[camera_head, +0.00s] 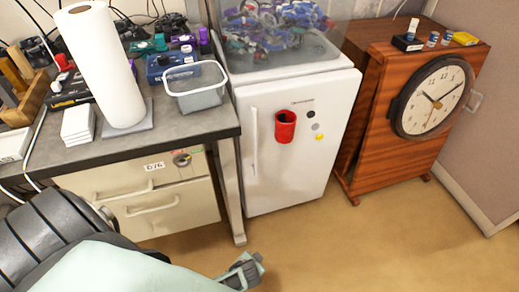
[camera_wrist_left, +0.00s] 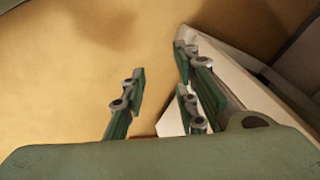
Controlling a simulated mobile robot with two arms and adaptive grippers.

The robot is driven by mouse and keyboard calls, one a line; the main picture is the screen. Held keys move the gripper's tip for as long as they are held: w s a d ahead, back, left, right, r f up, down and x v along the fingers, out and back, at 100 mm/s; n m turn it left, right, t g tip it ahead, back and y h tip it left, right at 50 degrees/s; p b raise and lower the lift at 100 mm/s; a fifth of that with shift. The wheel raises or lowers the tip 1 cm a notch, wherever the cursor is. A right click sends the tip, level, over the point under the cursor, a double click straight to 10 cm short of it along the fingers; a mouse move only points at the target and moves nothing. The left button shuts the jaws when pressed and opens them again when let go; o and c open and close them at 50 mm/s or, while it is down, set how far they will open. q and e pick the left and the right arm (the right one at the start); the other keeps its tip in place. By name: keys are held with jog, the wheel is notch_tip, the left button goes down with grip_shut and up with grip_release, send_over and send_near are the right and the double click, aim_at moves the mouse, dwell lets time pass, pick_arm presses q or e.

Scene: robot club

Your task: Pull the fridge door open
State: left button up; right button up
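The white fridge (camera_head: 285,175) stands on the floor in the middle of the head view, its door shut. A white vertical handle (camera_head: 254,140) runs along the left side of the door. A red cup (camera_head: 285,127) and several small round magnets are on the door front. My left gripper (camera_head: 247,271) is low in the head view, in front of the fridge and apart from the handle. My right gripper is not in view.
A grey desk (camera_head: 140,137) with a paper roll (camera_head: 101,65) and a plastic bin (camera_head: 195,88) stands left of the fridge. A clear box (camera_head: 270,60) of parts sits on the fridge. A wooden cabinet (camera_head: 370,120) with a clock stands right. The floor (camera_head: 370,240) in front is clear.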

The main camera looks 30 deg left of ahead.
pick_arm(q)
jog(key=w+a+r+n+t+y+b, duration=0.25)
jog(key=w+r+b, duration=0.35)
jog(key=w, duration=0.5)
jog(key=w+a+r+n+t+y+b, duration=0.2)
jog(key=w+r+n+y+b, duration=0.15)
jog(key=w+r, duration=0.6)
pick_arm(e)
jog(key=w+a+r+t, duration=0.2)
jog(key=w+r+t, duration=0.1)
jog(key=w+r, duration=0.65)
pick_arm(q)
jog(key=w+a+r+n+y+b, duration=0.2)
jog(key=r+n+y+b, duration=0.2)
jog(key=r, duration=0.5)
jog(key=w+a+r+n+y+b, duration=0.1)
jog(key=r+n+y+b, duration=0.25)
jog(key=r, duration=0.55)
jog(key=x, duration=0.7)
jog(key=shift+w+f+n+t, duration=0.2)
jog(key=shift+w+n+t, duration=0.1)
jog(key=shift+n+t, duration=0.05)
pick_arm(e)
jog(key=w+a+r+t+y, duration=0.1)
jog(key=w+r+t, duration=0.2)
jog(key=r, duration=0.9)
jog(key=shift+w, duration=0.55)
